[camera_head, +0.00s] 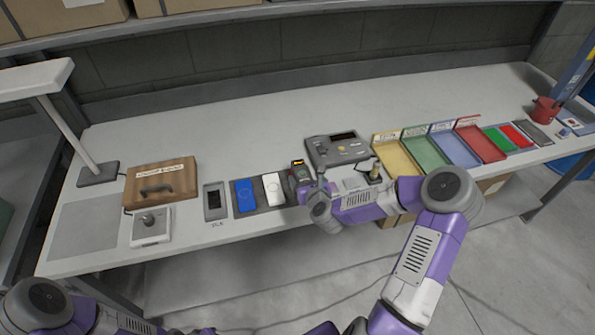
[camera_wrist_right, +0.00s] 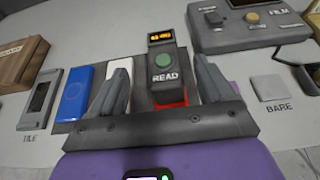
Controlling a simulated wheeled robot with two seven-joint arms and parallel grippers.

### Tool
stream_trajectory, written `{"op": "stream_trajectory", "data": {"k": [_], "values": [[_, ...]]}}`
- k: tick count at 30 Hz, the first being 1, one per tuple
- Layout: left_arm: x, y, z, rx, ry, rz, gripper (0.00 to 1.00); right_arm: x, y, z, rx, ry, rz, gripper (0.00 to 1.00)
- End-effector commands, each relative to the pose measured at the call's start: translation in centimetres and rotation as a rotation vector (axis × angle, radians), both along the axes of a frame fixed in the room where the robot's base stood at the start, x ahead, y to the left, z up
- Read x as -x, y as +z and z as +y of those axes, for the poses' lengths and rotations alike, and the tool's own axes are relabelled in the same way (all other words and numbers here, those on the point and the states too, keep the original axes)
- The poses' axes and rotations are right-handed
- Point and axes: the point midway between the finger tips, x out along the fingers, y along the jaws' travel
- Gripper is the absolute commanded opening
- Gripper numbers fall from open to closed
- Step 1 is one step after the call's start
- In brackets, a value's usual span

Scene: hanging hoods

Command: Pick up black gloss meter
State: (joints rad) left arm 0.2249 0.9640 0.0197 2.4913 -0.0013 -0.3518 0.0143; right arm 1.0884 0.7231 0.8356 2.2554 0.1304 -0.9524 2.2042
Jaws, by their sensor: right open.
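The black gloss meter (camera_head: 298,171) stands at the right end of a dark mat on the bench, with an orange lit display on top. In the right wrist view the meter (camera_wrist_right: 164,50) shows a green button, the word READ and a red part low down. My right gripper (camera_wrist_right: 163,88) is open, with one finger to each side of the meter's near part; I cannot tell if they touch it. In the head view my right gripper (camera_head: 309,190) is at the meter's near side, partly hidden by its own wrist. My left gripper is out of view.
A white block (camera_head: 272,187) and a blue block (camera_head: 244,195) lie left of the meter on the mat. A grey FILM device (camera_head: 322,155) stands behind right. Coloured trays (camera_head: 398,160) are further right. A wooden case (camera_head: 160,180) is left. The bench's back strip is clear.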

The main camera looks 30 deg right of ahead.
Motion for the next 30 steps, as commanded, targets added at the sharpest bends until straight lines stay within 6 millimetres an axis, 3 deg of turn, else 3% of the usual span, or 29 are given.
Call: {"op": "stream_trajectory", "data": {"k": [18,27,30], "values": [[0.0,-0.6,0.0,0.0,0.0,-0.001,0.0,-6.0,-3.2,-1.9,-0.003,0.0,0.0,0.81],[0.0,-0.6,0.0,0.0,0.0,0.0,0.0,-6.3,-3.3,-2.0,-0.002,0.001,0.002,0.81],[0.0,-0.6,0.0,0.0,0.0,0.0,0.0,-6.3,-3.3,-2.0,-0.003,0.0,0.001,0.66]]}}
